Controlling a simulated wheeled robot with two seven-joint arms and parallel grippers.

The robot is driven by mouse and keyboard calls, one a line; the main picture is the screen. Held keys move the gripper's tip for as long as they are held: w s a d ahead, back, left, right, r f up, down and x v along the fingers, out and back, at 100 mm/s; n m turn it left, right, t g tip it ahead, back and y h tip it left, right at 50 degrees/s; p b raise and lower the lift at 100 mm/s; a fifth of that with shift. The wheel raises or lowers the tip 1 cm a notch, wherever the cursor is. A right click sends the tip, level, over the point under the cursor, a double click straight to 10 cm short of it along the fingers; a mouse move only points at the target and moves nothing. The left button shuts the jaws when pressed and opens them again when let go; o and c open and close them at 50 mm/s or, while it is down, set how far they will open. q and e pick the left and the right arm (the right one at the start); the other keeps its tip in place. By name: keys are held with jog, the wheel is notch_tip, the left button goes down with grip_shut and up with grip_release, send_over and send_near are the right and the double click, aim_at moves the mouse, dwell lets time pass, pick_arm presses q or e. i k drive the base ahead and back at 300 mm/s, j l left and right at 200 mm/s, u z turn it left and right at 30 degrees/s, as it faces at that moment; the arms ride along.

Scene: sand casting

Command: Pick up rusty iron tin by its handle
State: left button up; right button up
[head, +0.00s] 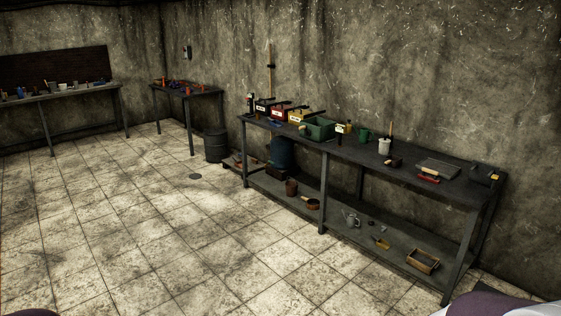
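A small rusty-brown tin (291,187) stands on the lower shelf of the long workbench, toward its left part, in the head view. It looks like the rusty iron tin, but it is too small to make out its handle clearly. A reddish-brown pan-like vessel with a light handle (312,203) sits just to its right on the same shelf. Neither of my grippers is in view.
The long dark workbench (408,164) stands along the right wall, with boxes, a green bin (319,129) and tools on top. Its lower shelf also holds a watering can (351,219) and a wooden box (422,261). The tiled floor (200,250) in front is clear.

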aim_at(391, 162)
jog(key=i+j, duration=0.1)
jog(key=i, duration=0.7)
jog(key=i+j, duration=0.15)
jog(key=i, duration=0.7)
jog(key=i+l+z, duration=0.2)
jog(key=i+z, duration=0.2)
jog(key=i, duration=0.2)
jog(key=i+z, duration=0.4)
jog(key=i, duration=0.25)
jog(key=i+j+z, duration=0.2)
jog(key=i+z, duration=0.15)
jog(key=i, duration=0.25)
jog(key=i+u, duration=0.1)
jog(key=i, duration=0.4)
jog(key=i+l+u, duration=0.15)
jog(key=i, duration=0.35)
jog(key=i+l+u, duration=0.1)
jog(key=i, duration=0.4)
jog(key=i+l+u, duration=0.1)
jog(key=i+l, duration=0.2)
jog(key=i, duration=0.2)
